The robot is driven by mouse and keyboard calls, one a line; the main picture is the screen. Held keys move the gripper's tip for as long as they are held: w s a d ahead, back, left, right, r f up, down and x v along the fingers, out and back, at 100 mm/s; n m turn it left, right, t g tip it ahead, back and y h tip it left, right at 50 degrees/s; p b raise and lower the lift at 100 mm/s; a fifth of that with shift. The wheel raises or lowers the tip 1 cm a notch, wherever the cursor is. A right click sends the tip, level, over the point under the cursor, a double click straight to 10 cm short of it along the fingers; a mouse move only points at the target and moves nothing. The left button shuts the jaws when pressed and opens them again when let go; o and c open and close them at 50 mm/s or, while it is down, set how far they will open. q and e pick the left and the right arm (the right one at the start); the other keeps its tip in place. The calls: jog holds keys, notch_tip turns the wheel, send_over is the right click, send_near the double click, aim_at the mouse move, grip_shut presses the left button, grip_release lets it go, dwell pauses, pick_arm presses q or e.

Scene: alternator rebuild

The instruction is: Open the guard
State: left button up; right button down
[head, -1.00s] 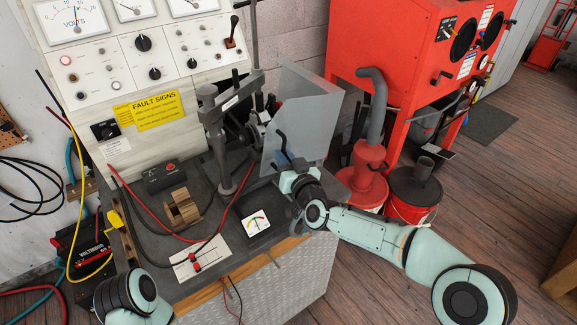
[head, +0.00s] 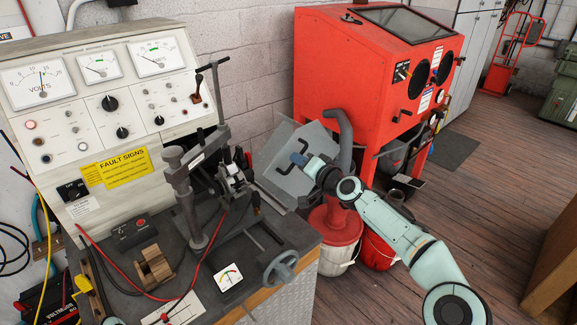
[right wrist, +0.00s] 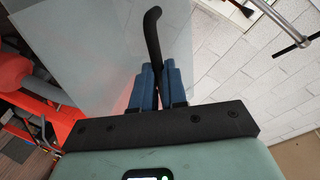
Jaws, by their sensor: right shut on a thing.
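The guard (head: 290,184) is a clear grey bent sheet at the right side of the test bench. It is tilted outward to the right, away from the clamp stand and the machine parts. It also shows in the right wrist view (right wrist: 85,45). My right gripper (head: 298,159) is shut on the guard's black bent handle (right wrist: 153,38). In the right wrist view the blue fingers (right wrist: 157,84) stand on either side of the handle. My left gripper is not in view.
The clamp stand (head: 186,190) and a handwheel (head: 280,268) are on the bench (head: 235,249). A red blast cabinet (head: 340,66) stands behind the guard.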

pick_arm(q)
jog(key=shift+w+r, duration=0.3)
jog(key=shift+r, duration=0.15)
pick_arm(e)
jog(key=shift+w+d+r+m, duration=0.1)
jog(key=shift+w+d+m, duration=0.2)
jog(key=shift+w+d, duration=0.35)
jog(key=shift+s, duration=0.1)
jog(key=c, duration=1.2)
grip_release()
jog(key=shift+o, duration=0.2)
jog(key=shift+d, duration=0.1)
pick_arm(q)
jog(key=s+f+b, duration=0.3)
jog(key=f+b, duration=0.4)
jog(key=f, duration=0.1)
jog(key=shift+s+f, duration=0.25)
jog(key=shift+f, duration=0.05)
pick_arm(e)
jog(key=v, duration=1.3)
jog(key=shift+s, duration=0.15)
jog(key=shift+d, duration=0.1)
